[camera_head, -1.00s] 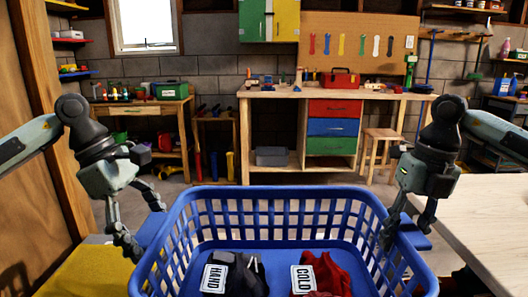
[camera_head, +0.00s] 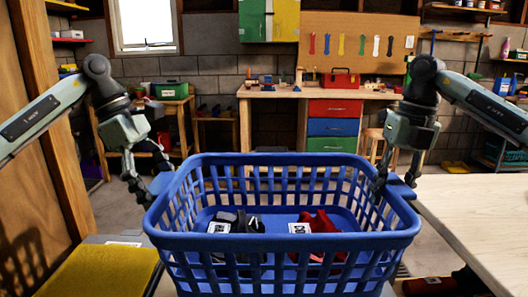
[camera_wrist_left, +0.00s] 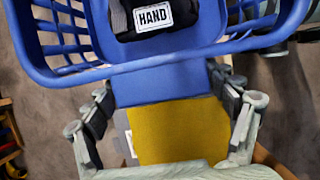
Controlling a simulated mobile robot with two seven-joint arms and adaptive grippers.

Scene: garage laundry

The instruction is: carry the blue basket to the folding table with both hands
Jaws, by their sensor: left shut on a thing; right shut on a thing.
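The blue basket (camera_head: 283,243) is a slatted laundry basket, roughly level in front of me between my two arms. Inside lie dark cloth with a HAND label (camera_head: 219,228) and red cloth (camera_head: 320,222) with a second label. My left gripper (camera_head: 150,190) is shut on the basket's left handle tab; in the left wrist view its fingers (camera_wrist_left: 168,108) sit on both sides of the blue tab. My right gripper (camera_head: 392,182) is shut on the right handle tab, its fingertips partly hidden by the rim. A pale wood table (camera_head: 478,215), probably the folding table, stands at the right.
A yellow pad (camera_head: 100,272) lies on a grey surface at lower left, near the wooden wall (camera_head: 30,150). A workbench with coloured drawers (camera_head: 334,127) and a stool (camera_head: 374,140) stand at the back. Open floor (camera_head: 445,178) shows behind the pale table.

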